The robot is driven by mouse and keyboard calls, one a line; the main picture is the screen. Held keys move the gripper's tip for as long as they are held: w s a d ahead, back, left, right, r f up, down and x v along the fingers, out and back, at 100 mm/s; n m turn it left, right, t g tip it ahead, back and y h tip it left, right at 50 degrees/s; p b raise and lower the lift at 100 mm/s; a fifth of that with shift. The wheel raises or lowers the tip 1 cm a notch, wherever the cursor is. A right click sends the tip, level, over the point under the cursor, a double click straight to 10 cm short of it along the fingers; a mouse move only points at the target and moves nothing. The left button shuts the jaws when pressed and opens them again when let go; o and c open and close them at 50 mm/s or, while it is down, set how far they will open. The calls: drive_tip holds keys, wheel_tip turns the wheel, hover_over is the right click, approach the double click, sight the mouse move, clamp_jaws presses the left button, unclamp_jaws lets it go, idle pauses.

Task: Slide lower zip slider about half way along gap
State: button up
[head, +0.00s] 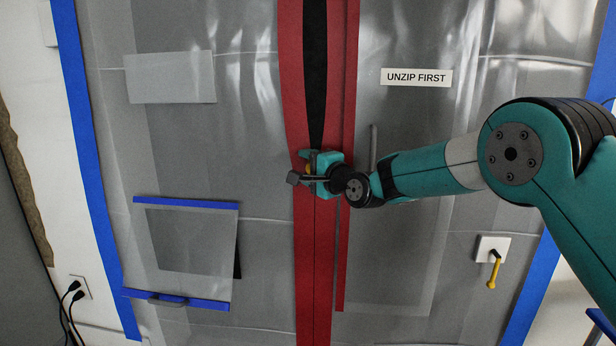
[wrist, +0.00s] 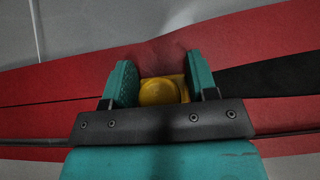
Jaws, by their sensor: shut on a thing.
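A red zip strip (head: 292,70) runs top to bottom down the grey plastic sheet in the head view. Above my gripper it parts around a dark gap (head: 315,70); below, the two red edges meet at a thin line. My gripper (head: 308,170) is at the lower end of the gap, mostly hiding the slider there. In the wrist view the yellow slider (wrist: 160,91) sits between the two teal fingers of my gripper (wrist: 160,88), shut on it. The dark gap also shows there to the right (wrist: 270,82), with closed red strip to the left.
A sign reading "UNZIP FIRST" (head: 416,77) is on the sheet at upper right. A blue-taped flap (head: 186,201) is at lower left. A white plate with a yellow handle (head: 492,252) is at lower right. Blue tape (head: 85,150) borders the sheet.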

drive_tip(key=shift+r, duration=0.85)
drive_tip(key=o, duration=0.9)
drive_tip(key=shift+o, duration=0.2)
drive_tip(key=b+v, duration=0.1)
drive_tip(key=v, duration=1.6)
drive_tip(key=shift+s+d+b, duration=0.15)
drive_tip(key=shift+d+b, duration=0.05)
drive_tip(key=shift+b, duration=0.2)
